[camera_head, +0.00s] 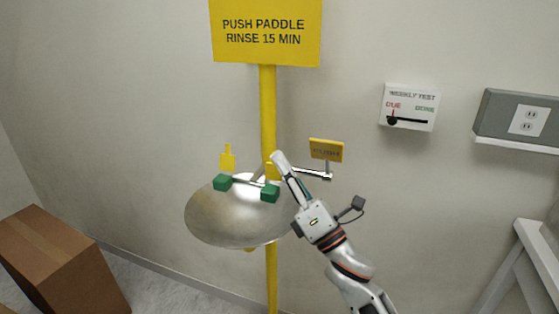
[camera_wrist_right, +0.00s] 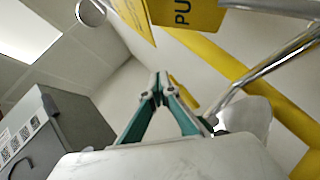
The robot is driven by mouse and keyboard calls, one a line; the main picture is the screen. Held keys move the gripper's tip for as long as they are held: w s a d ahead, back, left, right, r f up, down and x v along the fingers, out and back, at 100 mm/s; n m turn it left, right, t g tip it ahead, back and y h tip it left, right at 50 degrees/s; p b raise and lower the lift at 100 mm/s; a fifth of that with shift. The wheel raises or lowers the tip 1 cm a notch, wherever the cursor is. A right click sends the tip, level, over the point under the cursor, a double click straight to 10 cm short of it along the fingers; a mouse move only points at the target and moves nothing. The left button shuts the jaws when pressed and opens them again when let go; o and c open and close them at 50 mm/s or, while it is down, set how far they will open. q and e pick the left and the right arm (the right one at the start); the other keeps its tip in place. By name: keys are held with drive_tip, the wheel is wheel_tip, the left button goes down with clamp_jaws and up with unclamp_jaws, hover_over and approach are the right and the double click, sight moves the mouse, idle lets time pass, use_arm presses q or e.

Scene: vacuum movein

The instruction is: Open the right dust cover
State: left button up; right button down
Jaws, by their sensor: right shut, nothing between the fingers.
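The right dust cover (camera_head: 270,193) is a small green block at the right end of a bar over the metal bowl (camera_head: 215,222). The left dust cover (camera_head: 222,182) is a similar green block at the bar's other end. Both seem to sit on their heads. My right gripper (camera_head: 279,157) reaches in from the lower right, its fingers pointing up and left, with the tips above the right cover. In the right wrist view, the right gripper's teal fingers (camera_wrist_right: 160,80) meet with nothing between them. No dust cover can be made out there. My left gripper is not in view.
A yellow post (camera_head: 267,110) carries a sign (camera_head: 265,32) behind the bowl. A yellow push paddle (camera_head: 326,150) on a metal rod stands right of the gripper. A brown box (camera_head: 65,262) is at the lower left. A test panel (camera_head: 409,107) and outlet box (camera_head: 515,118) hang on the wall.

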drive_tip(key=v, duration=1.1)
drive_tip(key=s+d+f+m+g+h, duration=0.1)
drive_tip(key=s+d+f+m+h, duration=0.2)
drive_tip(key=f+m, duration=0.45)
drive_tip(key=d+f+m+h, duration=0.4)
drive_tip(key=f+m+h, duration=0.15)
drive_tip(key=f, duration=0.35)
drive_tip(key=s+d+f+m+g+h, duration=0.1)
drive_tip(key=s+d+f+m+h, duration=0.15)
drive_tip(key=f+m, duration=0.55)
drive_tip(key=s+d+f+m+g+h, duration=0.1)
drive_tip(key=s+d+f+m+g, duration=0.2)
drive_tip(key=s+f+m, duration=0.2)
drive_tip(key=s+d+f+m+g+h, duration=0.2)
drive_tip(key=s+d+f+m, duration=0.1)
drive_tip(key=s+f, duration=0.6)
wheel_tip(320, 180, down, 3)
drive_tip(key=shift+s+f+m+g, duration=0.2)
drive_tip(key=shift+m+g, duration=0.2)
drive_tip(key=shift+m, duration=0.5)
drive_tip(key=shift+w+d, duration=0.1)
drive_tip(key=shift+d, duration=0.1)
